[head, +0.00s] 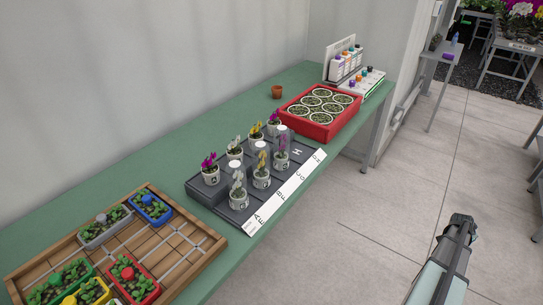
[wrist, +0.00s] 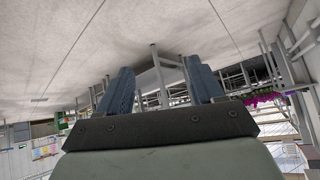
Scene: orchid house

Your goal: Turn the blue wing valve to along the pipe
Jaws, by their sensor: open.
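I cannot make out a blue wing valve or its pipe in either view. My gripper (head: 460,222) is at the lower right of the head view, out over the pale tiled floor and apart from the green bench (head: 240,116). In the wrist view, the two blue-grey fingers of my gripper (wrist: 160,82) stand wide apart with nothing held between them. Only background benches and floor show beyond them.
The bench holds a wooden tray (head: 213,246) of coloured planters, a dark stepped stand (head: 205,201) of potted orchids, a red crate (head: 318,133) of round pots, a small terracotta pot (head: 277,92) and a bottle rack (head: 345,63). Open floor (head: 395,170) lies between bench and gripper.

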